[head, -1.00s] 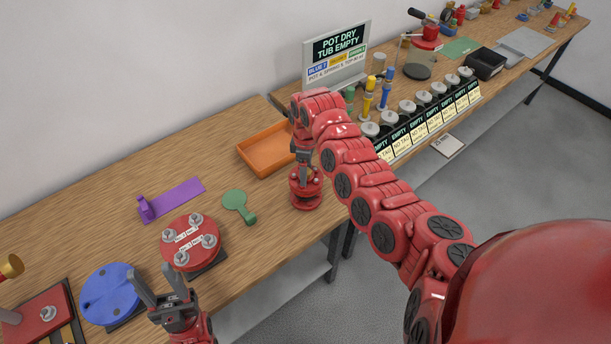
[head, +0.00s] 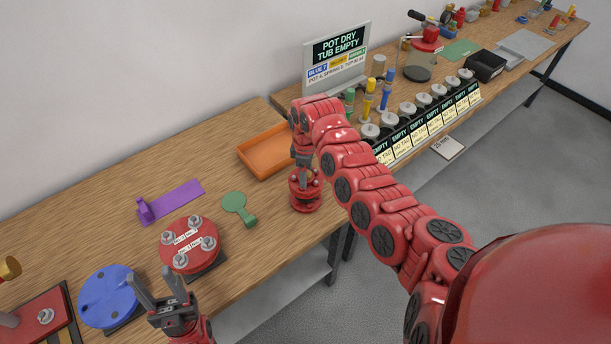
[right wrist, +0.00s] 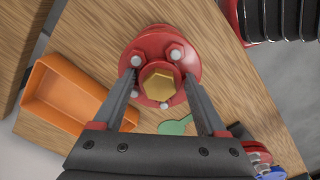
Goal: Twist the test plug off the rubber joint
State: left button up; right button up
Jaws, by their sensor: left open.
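The red flanged rubber joint (head: 306,200) stands upright on the bench near its front edge, mostly under my right gripper in the head view. In the right wrist view, its round red flange (right wrist: 188,55) carries several grey bolts around a brass hex test plug (right wrist: 160,82). My right gripper (right wrist: 161,78) points down over the joint, with one finger on each side of the plug. Small gaps seem to show between fingers and plug, so it looks open around it. My left gripper (head: 158,288) is open and empty, beside the blue disc, away from the joint.
An orange tray (head: 244,154) lies behind the joint. A green paddle-shaped piece (head: 235,201), a red bolted disc (head: 176,258), a purple bracket (head: 176,200) and a blue disc (head: 97,292) lie to its left. A row of labelled pots (head: 388,118) stands to the right.

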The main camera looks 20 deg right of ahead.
jog(key=shift+o, duration=0.8)
jog(key=shift+r, duration=0.1)
jog(key=shift+r+p, duration=1.1)
jog(key=shift+r, duration=1.85)
jog(key=shift+c, duration=0.2)
